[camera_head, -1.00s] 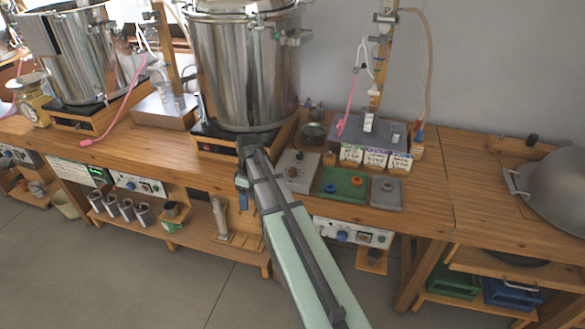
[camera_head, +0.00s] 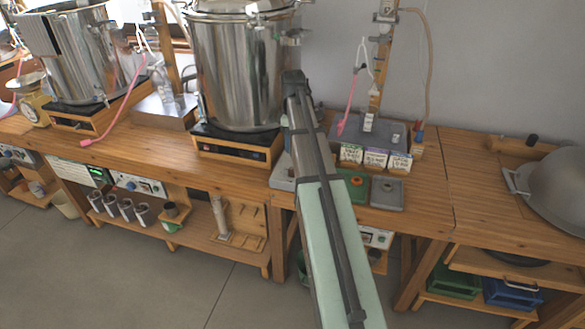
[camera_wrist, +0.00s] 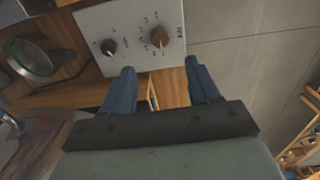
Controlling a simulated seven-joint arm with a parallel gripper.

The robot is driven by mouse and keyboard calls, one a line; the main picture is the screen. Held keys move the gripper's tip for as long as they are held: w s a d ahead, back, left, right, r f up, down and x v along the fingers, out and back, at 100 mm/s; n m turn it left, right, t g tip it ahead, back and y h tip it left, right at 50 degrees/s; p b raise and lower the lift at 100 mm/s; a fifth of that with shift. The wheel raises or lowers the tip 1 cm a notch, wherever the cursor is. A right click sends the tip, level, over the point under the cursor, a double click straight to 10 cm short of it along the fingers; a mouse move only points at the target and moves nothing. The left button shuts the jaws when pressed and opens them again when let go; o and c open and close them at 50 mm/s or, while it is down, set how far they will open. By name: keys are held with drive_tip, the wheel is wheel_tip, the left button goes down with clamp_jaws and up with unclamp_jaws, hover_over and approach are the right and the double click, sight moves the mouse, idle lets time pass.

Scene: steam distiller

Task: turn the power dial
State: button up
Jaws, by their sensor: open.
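A pale control panel (camera_wrist: 134,22) fills the top of the wrist view. It carries a brown dial (camera_wrist: 159,37) with marks around it and a smaller black knob (camera_wrist: 108,47) to its left. I cannot read which one is labelled power. My gripper (camera_wrist: 160,66) is open and empty, its two blue fingers apart. The brown dial lies ahead of the gap between the fingertips, with no visible contact. In the head view my arm covers most of the panel, leaving a grey edge (camera_head: 281,172) showing; my gripper's fingers cannot be made out there.
A large steel pot (camera_head: 237,70) stands on a heater (camera_head: 236,143) left of my arm. A green tray (camera_head: 353,185) and a grey tray (camera_head: 387,193) lie to the right. A round glass dish (camera_wrist: 34,60) is left of the panel in the wrist view.

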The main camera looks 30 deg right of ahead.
sight(292, 172)
wheel_tip(292, 172, down, 12)
drive_tip(key=shift+r, duration=0.1)
idle(0.5)
drive_tip(key=c, duration=1)
